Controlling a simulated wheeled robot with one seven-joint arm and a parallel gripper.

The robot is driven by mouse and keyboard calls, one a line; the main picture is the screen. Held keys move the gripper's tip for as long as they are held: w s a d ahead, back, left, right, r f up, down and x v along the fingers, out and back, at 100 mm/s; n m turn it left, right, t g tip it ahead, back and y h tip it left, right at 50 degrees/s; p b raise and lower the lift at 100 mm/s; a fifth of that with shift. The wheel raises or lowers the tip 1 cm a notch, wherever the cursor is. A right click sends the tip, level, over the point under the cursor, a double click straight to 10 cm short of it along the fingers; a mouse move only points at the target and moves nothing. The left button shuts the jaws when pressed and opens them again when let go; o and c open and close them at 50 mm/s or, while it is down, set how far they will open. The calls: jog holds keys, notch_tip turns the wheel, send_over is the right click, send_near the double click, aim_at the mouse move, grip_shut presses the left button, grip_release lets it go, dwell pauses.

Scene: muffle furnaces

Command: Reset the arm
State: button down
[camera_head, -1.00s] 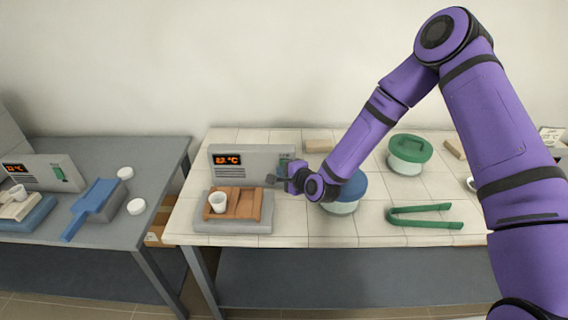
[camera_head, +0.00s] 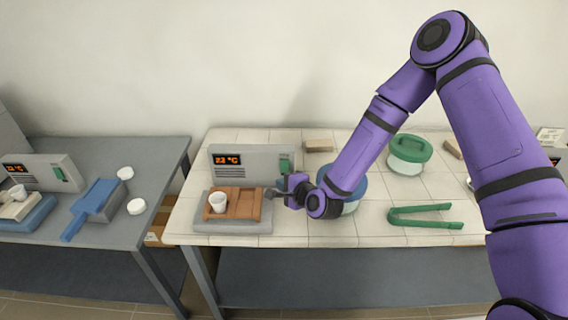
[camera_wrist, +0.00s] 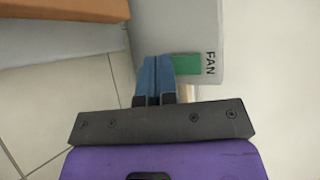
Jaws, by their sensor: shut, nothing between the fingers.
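My gripper (camera_head: 273,193) is at the end of my purple arm, just right of the brown board on the near furnace's base in the head view. Its two blue fingers (camera_wrist: 155,80) are together and empty in the wrist view. They point toward the grey furnace panel (camera_wrist: 182,28), over its green switch, beside the word FAN.
A white crucible (camera_head: 217,202) stands on the brown board (camera_head: 247,206). A blue-lidded jar is partly hidden behind my arm.

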jog(key=s+d+r+n+g+h, duration=0.1)
jog(key=s+d+r+n+h, duration=0.15)
jog(key=d+r, duration=0.45)
jog(key=s+d+r+n+g+h, duration=0.15)
jog(key=d+r+n, duration=0.25)
jog(key=r, duration=0.6)
jog(key=s+d+r+n+g+h, duration=0.1)
jog(key=d+r+n+h, duration=0.1)
jog(key=d+r+n, duration=0.35)
jog(key=s+d+r+g, duration=0.1)
jog(key=s+d+r, duration=0.3)
jog(key=s, duration=0.5)
jog(key=s+d+r+n+h, duration=0.1)
jog(key=s+d+r, duration=0.3)
jog(key=s+r, duration=0.3)
jog(key=s+d+r+g+h, duration=0.1)
jog(key=s+d+r, duration=0.3)
jog(key=s, duration=0.7)
jog(key=shift+d+r+n+g, duration=0.3)
jog(key=shift+d+r+g, duration=0.1)
jog(key=shift+r, duration=0.45)
